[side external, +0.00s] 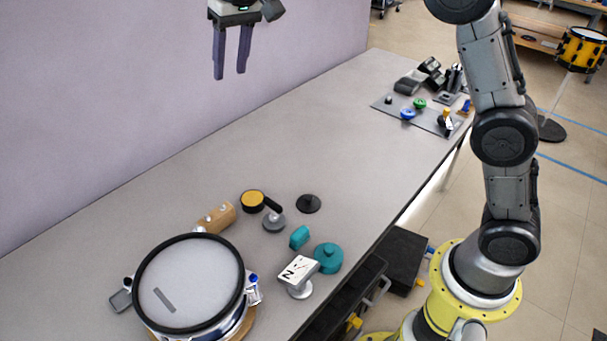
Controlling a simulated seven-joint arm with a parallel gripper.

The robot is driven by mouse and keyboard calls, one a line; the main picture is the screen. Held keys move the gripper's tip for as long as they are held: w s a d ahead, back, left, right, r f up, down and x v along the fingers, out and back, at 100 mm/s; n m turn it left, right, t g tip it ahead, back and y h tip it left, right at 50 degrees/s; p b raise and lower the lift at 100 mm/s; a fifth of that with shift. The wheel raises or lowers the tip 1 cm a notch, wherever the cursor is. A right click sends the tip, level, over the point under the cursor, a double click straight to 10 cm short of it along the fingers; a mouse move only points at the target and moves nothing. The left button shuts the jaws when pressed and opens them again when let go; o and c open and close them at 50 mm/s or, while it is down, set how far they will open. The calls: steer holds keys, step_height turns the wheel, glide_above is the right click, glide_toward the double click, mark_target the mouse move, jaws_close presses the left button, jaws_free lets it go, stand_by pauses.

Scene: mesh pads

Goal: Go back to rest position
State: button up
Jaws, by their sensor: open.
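My gripper (231,72) is at the top left of the side external view, high above the table. Its two dark fingers point down and stand apart, with nothing between them. My arm rises at the right of the picture and leaves the frame at the top. The grey table (270,140) runs diagonally below. No object touches the gripper.
A drum-like round pan (188,280) stands at the near left. Around it are a wooden cylinder (215,217), a yellow-topped disc (252,201), a black disc (308,203), a teal knob (328,257) and a white block on a stand (297,270). A dark mat (425,122) with small parts lies far right. The middle of the table is clear.

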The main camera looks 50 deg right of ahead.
steer(key=s+d+r+t, duration=0.1)
steer(key=s+d+r, duration=0.25)
steer(key=s, duration=0.65)
steer(key=s+d+r+t, duration=0.1)
steer(key=s+d+r, duration=0.3)
steer(key=s, duration=0.5)
steer(key=s+d+f+n, duration=0.1)
steer(key=s+d+f, duration=0.2)
steer(key=s+f, duration=1.2)
steer(key=shift+s+d+f+t+h, duration=0.2)
steer(key=shift+s+f+t+h, duration=0.15)
steer(key=shift+f, duration=0.2)
